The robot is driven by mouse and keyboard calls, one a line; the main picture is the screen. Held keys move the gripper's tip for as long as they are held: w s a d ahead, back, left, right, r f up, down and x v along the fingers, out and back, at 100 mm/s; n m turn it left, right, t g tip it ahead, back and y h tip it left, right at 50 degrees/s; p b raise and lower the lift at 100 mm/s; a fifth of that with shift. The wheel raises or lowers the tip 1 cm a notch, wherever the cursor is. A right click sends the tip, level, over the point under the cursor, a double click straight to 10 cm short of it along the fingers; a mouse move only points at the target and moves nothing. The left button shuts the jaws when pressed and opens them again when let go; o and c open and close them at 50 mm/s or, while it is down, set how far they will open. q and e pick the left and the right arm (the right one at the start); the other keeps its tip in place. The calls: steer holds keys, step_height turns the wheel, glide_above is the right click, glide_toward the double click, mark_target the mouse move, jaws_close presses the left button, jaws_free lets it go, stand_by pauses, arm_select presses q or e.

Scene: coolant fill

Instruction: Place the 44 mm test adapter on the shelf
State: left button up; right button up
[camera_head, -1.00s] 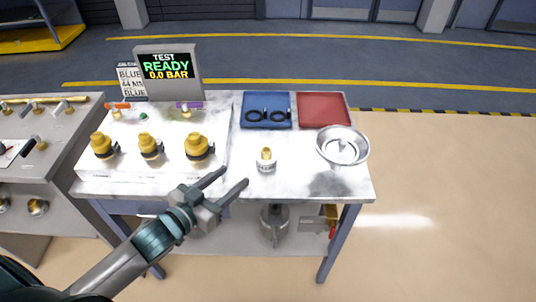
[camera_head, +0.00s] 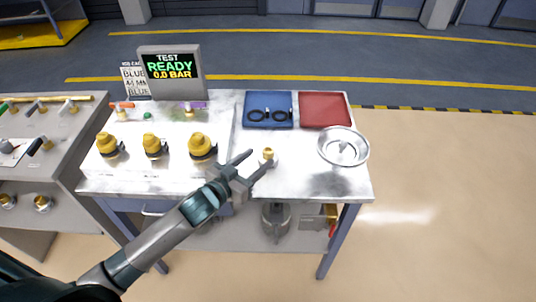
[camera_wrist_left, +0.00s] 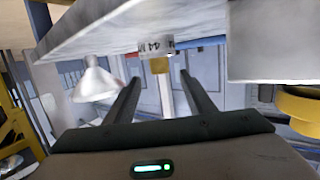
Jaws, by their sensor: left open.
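A small adapter (camera_head: 268,153) with a brass-yellow top and a white lower part stands upright on the bench top, right of the raised white block. In the left wrist view, which is upside down, it (camera_wrist_left: 158,50) shows between and beyond the finger lines, with dark lettering on its white band that I cannot read clearly. My left gripper (camera_head: 261,159) is open, its fingers pointing toward the adapter and partly hiding its lower part. I see no grip on it. A lower shelf (camera_head: 240,238) runs under the bench top. My right gripper is not in view.
Several yellow-capped fittings (camera_head: 202,146) line the raised block. A test display (camera_head: 170,72) stands behind. A blue tray (camera_head: 268,97) with black rings, a red tray (camera_head: 325,110) and a metal bowl (camera_head: 343,147) are right. A metal vessel (camera_head: 277,222) is on the lower shelf.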

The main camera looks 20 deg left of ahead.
mark_target(267, 151)
arm_select(q)
steer(key=shift+w+d+f, duration=0.1)
steer(key=shift+w+d, duration=0.05)
steer(key=shift+w, duration=0.2)
steer(key=shift+w+d, duration=0.2)
steer(key=shift+w, duration=0.45)
steer(key=p+x, duration=0.1)
steer(key=x, duration=0.2)
steer(key=shift+w, duration=0.15)
steer(key=shift+w+d+f, duration=0.2)
steer(key=shift+w+f, duration=0.05)
steer(key=shift+w, duration=0.25)
steer(key=shift+c, duration=0.6)
steer(key=c, duration=1.1)
jaws_close()
